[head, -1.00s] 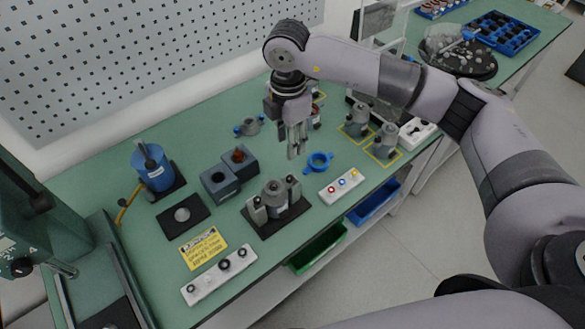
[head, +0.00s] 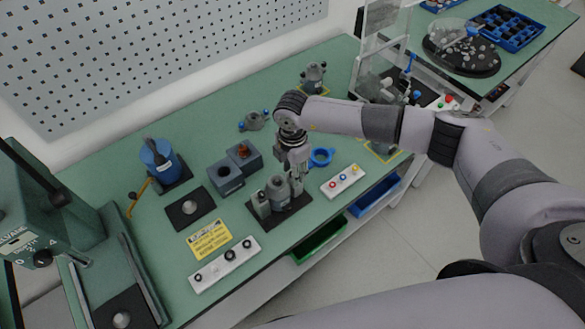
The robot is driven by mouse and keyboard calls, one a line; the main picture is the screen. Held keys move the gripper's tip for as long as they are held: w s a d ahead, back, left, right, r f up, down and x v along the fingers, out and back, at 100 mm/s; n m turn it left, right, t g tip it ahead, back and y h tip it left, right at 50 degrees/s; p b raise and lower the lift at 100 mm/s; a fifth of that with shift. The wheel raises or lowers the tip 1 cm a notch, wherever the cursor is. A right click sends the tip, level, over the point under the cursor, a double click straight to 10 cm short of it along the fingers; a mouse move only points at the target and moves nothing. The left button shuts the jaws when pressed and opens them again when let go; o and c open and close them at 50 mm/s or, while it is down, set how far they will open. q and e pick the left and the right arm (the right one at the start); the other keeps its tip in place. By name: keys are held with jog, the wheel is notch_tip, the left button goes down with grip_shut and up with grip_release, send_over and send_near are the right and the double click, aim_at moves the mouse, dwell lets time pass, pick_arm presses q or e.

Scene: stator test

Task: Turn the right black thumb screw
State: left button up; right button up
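A grey stator (head: 278,190) stands upright in a fixture on a black base plate (head: 293,221), between two grey posts. The left post (head: 261,204) is in clear view. The right post, with the right black thumb screw on its top, is mostly covered by my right gripper (head: 298,172). My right gripper points down, with its fingertips at the top of that post. I cannot tell whether the fingers touch the screw or are closed on it. My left gripper is not in view.
A blue ring (head: 320,157) and a white button panel (head: 343,181) lie right of the fixture. Grey blocks (head: 226,176) stand to its left. A yellow label (head: 209,240) and another white panel (head: 225,264) lie front left.

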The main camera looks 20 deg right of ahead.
grip_shut()
dwell(0.3)
dwell(0.4)
jog(key=n+b, duration=0.4)
jog(key=shift+f, duration=0.2)
jog(key=n+b, duration=0.2)
jog(key=n, duration=0.1)
jog(key=shift+b, duration=0.4)
jog(key=shift+r+n+b, duration=0.15)
jog(key=shift+n+b, duration=0.65)
jog(key=shift+n, duration=0.4)
jog(key=shift+r, duration=0.1)
grip_release()
